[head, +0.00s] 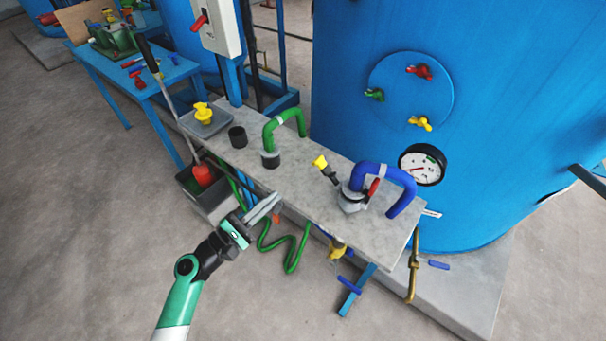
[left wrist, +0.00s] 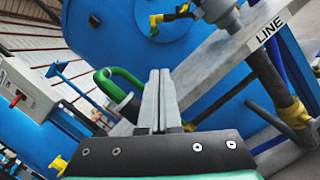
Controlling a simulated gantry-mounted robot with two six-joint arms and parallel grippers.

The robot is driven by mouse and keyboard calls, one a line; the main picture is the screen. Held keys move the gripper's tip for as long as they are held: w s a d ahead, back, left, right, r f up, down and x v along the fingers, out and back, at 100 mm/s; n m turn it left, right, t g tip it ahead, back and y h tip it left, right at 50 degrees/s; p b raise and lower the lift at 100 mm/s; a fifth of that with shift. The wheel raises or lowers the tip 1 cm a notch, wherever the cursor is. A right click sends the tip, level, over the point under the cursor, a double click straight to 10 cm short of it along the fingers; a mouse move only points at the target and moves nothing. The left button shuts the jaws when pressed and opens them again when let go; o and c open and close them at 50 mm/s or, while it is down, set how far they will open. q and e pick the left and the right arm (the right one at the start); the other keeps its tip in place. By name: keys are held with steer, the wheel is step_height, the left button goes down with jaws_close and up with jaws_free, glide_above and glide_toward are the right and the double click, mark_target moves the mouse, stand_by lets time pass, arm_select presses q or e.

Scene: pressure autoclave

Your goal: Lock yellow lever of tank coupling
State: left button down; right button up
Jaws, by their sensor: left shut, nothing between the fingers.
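The tank coupling (head: 352,199) is a grey metal fitting on the pale bench top, with a blue hose bending out of it. A lever with a yellow tip (head: 320,161) and dark shaft sticks out to its upper left, tilted. A red lever (head: 374,188) is on its right side. In the left wrist view, the yellow-and-black lever (left wrist: 170,15) shows at the top beside the grey coupling (left wrist: 217,12). My left gripper (head: 276,198) is shut and empty at the bench's front edge, left of and apart from the coupling. My right gripper is out of view.
The bench top (head: 300,185) also carries a green hose (head: 270,135), a black cup (head: 238,136) and a yellow piece on a grey tray (head: 203,124). The blue tank (head: 480,90) with a gauge (head: 422,165) stands behind. A yellow valve (head: 337,249) hangs below the front edge.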

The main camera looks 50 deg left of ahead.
mark_target(326, 167)
arm_select(q)
steer(key=w, duration=0.3)
steer(key=w+r, duration=0.1)
steer(key=w, duration=0.2)
steer(key=w+r+b, duration=0.1)
steer(key=w, duration=0.3)
steer(key=shift+w, duration=0.1)
steer(key=d+r+p, duration=0.1)
steer(key=r+p, duration=0.1)
steer(key=shift+d+r, duration=0.3)
steer(key=shift+d, duration=0.1)
steer(key=shift+d+r+p, duration=0.2)
steer(key=shift+d+p, duration=0.1)
steer(key=shift+d, duration=0.05)
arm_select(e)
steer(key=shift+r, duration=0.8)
